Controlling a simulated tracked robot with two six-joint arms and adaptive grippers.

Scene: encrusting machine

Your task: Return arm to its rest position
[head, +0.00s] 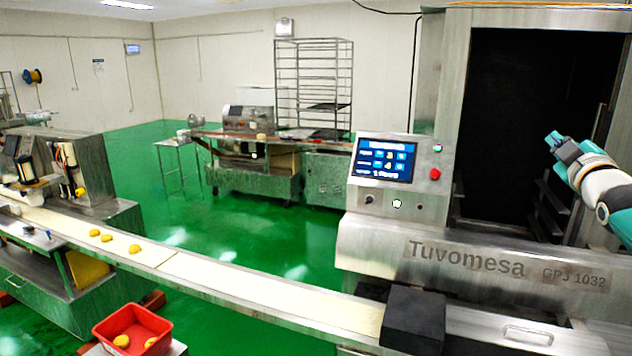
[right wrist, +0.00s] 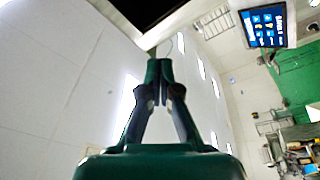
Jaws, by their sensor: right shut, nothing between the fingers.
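My right gripper (head: 557,146) is at the right of the head view, raised in front of the dark opening of the steel machine. It is right of the control panel and above the machine's ledge. In the right wrist view its two fingers (right wrist: 163,82) are together, with nothing between them. My right arm comes in from the right edge. My left gripper does not show in either view.
The control panel (head: 384,160) has a lit screen and a red button. A conveyor belt (head: 215,270) carries several yellow pieces (head: 107,238). A red bin (head: 133,330) with yellow pieces stands at the bottom. A black box (head: 413,318) sits at the belt's right end.

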